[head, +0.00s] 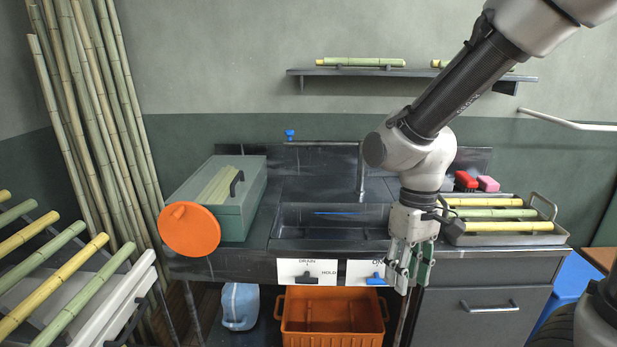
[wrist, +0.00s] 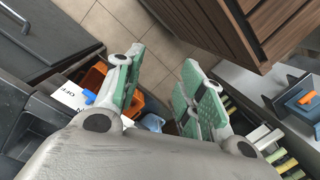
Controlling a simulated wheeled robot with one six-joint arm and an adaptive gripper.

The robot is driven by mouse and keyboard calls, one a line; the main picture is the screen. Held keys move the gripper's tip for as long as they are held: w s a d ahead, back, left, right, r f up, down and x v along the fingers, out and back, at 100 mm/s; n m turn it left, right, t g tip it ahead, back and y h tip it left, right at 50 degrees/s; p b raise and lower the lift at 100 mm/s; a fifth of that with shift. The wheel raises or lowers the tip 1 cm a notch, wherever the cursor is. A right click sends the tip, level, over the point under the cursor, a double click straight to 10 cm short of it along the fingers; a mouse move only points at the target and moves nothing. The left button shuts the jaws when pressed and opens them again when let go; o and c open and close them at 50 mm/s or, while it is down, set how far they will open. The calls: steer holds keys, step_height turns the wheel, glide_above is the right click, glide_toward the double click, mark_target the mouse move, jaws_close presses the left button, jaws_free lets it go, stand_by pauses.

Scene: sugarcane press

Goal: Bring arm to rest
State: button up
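My gripper (head: 412,270) hangs fingers-down in front of the right part of the sink counter, below a bent arm. In the wrist view my gripper (wrist: 155,100) has its two green-padded fingers spread apart, with tiled floor between them and nothing held. In the head view it overlaps the right-hand white label panel (head: 358,272) beneath the counter; I cannot tell how far it stands from that panel.
A metal sink (head: 330,222) sits in the counter. A tray (head: 505,239) of cane pieces stands to its right, a grey-green box (head: 240,205) to its left. An orange crate (head: 333,318) and a blue jug (head: 240,305) are below. A cane rack (head: 75,275) stands at left.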

steer(key=s+d+r+m+t, duration=0.2)
steer(key=s+d+r+t, duration=0.1)
steer(key=d+r, duration=0.4)
steer(key=s+d+r+m+t, duration=0.3)
steer(key=d+r, duration=0.4)
steer(key=d, duration=0.3)
steer(key=shift+d+r, duration=0.35)
steer(key=shift+d, duration=0.05)
